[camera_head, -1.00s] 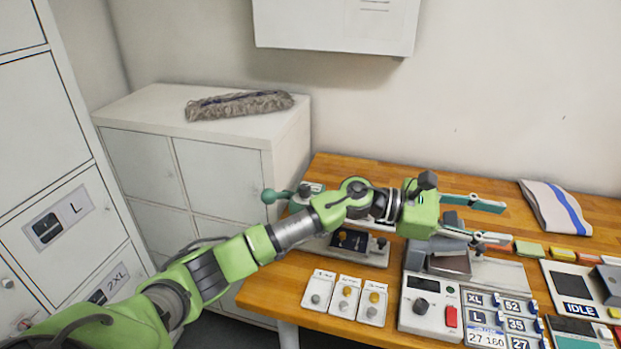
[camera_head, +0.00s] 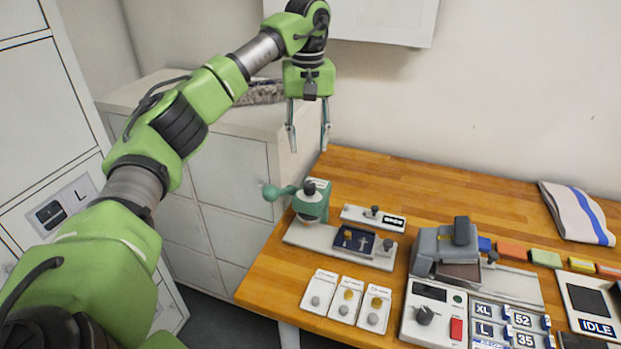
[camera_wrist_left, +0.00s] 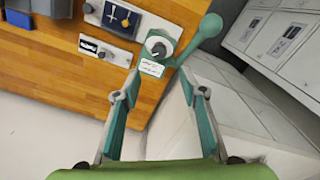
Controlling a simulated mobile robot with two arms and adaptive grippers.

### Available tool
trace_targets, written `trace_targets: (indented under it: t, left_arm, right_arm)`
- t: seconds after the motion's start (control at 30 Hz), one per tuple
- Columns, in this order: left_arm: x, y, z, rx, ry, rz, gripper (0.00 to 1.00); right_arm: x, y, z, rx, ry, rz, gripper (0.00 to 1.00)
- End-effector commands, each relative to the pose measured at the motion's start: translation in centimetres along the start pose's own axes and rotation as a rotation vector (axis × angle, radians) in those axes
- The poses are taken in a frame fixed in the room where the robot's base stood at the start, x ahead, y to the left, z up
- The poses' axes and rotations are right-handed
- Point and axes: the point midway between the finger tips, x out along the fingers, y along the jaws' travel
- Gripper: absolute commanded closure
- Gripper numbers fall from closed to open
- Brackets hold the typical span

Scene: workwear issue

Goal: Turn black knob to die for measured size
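A green hand press (camera_head: 312,205) with a side lever ending in a ball stands at the table's left back corner. A black knob (camera_head: 309,187) sits on its top. In the left wrist view the knob (camera_wrist_left: 158,47) shows on a pale round dial, with a white label beside it; its setting is too small to read. My left gripper (camera_head: 308,138) points down above the press, open and empty, apart from the knob. In the left wrist view its fingers (camera_wrist_left: 158,74) spread on either side below the knob. My right gripper is out of view.
A grey measuring unit (camera_head: 432,318) with another black knob, a red switch and size tiles (camera_head: 505,325) stands right of the press. Three small cards (camera_head: 346,300) lie at the front edge. A dark tray (camera_head: 354,241) holds small parts. A white cabinet (camera_head: 235,175) stands left.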

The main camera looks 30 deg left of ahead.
Motion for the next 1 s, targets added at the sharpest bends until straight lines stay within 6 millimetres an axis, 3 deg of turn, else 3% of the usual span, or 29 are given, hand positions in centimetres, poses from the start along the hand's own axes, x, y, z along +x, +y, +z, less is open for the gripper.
trace_targets:
  t: [0.3,0.5,0.7,1.0]
  left_arm:
    - [6.7,0.0,0.1,0.0,-0.003,-0.001,0.61]
    - [9.9,0.1,0.1,0.0,-0.003,0.001,0.61]
    - [11.5,0.1,0.1,0.0,-0.001,0.004,0.61]
    - [11.7,0.1,0.1,0.0,0.0,0.004,0.64]
  right_arm:
    - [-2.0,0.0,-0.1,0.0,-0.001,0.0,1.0]
    - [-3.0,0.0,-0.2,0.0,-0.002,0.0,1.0]
    - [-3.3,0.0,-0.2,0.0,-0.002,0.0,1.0]
    - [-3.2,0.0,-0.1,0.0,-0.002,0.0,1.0]
